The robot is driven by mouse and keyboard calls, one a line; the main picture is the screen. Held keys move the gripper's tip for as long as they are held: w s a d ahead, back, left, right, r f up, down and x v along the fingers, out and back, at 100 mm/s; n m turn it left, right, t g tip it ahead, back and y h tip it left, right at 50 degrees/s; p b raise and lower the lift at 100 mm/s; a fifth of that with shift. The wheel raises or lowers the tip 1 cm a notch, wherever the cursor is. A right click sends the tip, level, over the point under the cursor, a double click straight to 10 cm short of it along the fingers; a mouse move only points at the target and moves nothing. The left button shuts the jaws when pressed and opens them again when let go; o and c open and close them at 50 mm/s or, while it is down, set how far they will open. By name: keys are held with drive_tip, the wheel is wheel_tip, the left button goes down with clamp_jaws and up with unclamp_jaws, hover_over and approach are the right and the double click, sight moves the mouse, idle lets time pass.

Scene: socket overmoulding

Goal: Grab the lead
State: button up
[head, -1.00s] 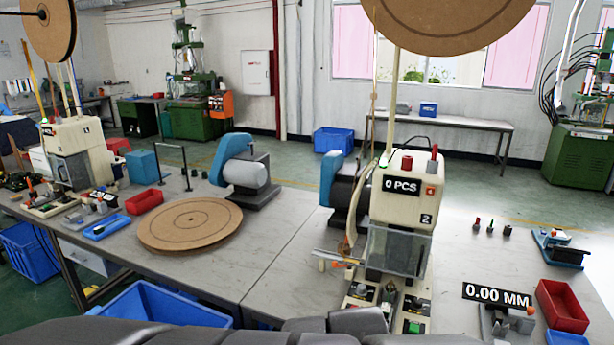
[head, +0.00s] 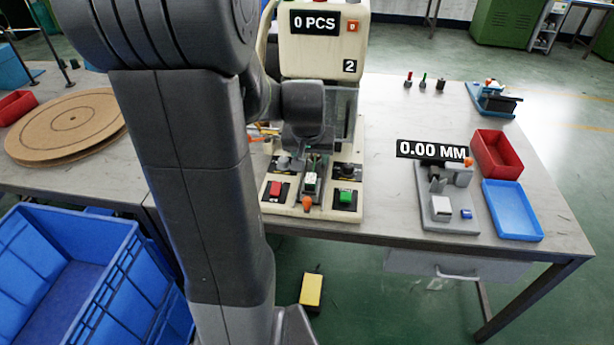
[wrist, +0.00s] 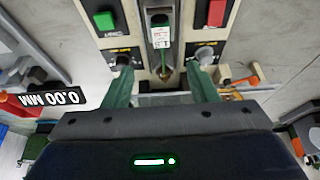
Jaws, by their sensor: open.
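The machine marked 2 (head: 325,50) stands on the bench and reads 0 PCS. In the slot at its front, between the red and green buttons, sits a small white and green piece (head: 311,182). It also shows at the top of the wrist view (wrist: 161,36). I cannot tell for sure whether it is the lead. My gripper (wrist: 160,68) is open over the control panel, with one green finger either side of the slot line. Nothing shows held between the fingers. In the head view my gripper (head: 312,155) is mostly hidden by my arm.
A gauge (head: 447,205) reading 0.00 MM stands to the right, beside a red bin (head: 497,154) and a blue tray (head: 512,210). Round brown boards (head: 65,125) lie at left. A blue crate (head: 70,270) stands below the bench. The bench right of the machine is partly clear.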

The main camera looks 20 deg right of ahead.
hover_over(311, 177)
drive_tip(key=s, duration=0.2)
drive_tip(key=f, duration=0.3)
drive_tip(key=a+f, duration=0.1)
drive_tip(key=f, duration=0.1)
drive_tip(key=shift+x, duration=2.65)
drive_tip(key=shift+s+a, duration=0.1)
drive_tip(key=shift+a, duration=0.05)
drive_tip(key=c, duration=1.1)
